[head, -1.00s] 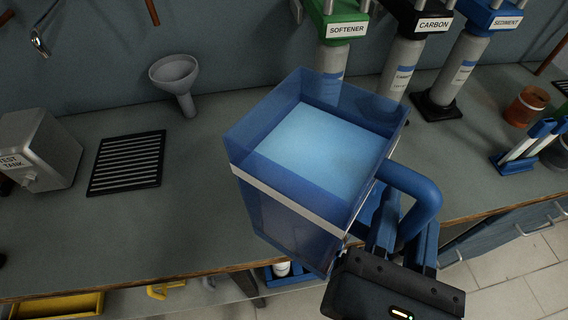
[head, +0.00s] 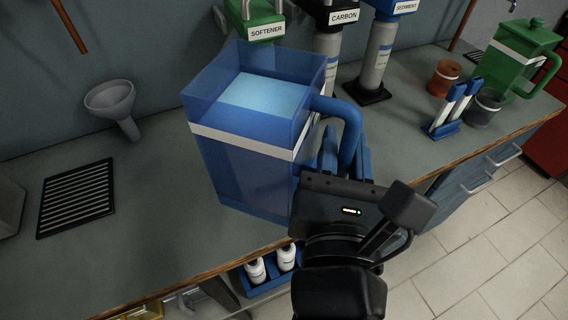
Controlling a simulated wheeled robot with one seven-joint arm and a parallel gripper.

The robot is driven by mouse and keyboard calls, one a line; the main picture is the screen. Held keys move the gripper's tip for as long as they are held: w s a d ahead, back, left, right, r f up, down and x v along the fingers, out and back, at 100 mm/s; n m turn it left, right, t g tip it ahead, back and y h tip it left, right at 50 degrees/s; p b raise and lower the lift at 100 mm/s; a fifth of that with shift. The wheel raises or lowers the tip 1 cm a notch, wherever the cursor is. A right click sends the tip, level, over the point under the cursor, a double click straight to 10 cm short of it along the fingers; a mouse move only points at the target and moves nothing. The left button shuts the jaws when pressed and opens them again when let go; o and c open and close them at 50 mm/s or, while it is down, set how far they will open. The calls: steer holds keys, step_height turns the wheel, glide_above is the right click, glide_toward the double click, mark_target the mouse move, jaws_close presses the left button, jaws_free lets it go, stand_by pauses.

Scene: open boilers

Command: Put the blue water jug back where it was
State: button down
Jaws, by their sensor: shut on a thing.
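The blue water jug (head: 246,172) is a translucent square vessel with a white band and light blue water inside. It is roughly upright, in front of the filter columns, over the front part of the grey bench (head: 160,235). I cannot tell whether its base touches the bench top. My gripper (head: 345,165) is shut on the jug's blue handle, on the jug's right side. The jug hides part of the bench and the lower part of the softener column.
Softener (head: 266,30), carbon (head: 327,48) and sediment (head: 377,55) filters stand behind. A grey funnel (head: 112,102) and black grate (head: 77,197) are left. Right are a blue tube rack (head: 442,129), a dark cup (head: 484,106), an orange spool (head: 444,77) and a green jug (head: 519,58).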

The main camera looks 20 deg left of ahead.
steer(key=a+f, duration=0.2)
steer(key=a, duration=0.2)
steer(key=a+f+b, duration=0.1)
steer(key=a+f, duration=0.1)
steer(key=a, duration=0.1)
steer(key=a+f, duration=0.2)
steer(key=a, duration=0.2)
steer(key=shift+w+a+f, duration=0.2)
steer(key=shift+w+a, duration=0.05)
steer(key=shift+a, duration=0.1)
steer(key=shift+f+b, duration=0.4)
steer(key=shift+f, duration=1.75)
steer(key=c, duration=0.9)
jaws_free()
steer(key=shift+f, duration=0.15)
steer(key=shift+s, duration=0.1)
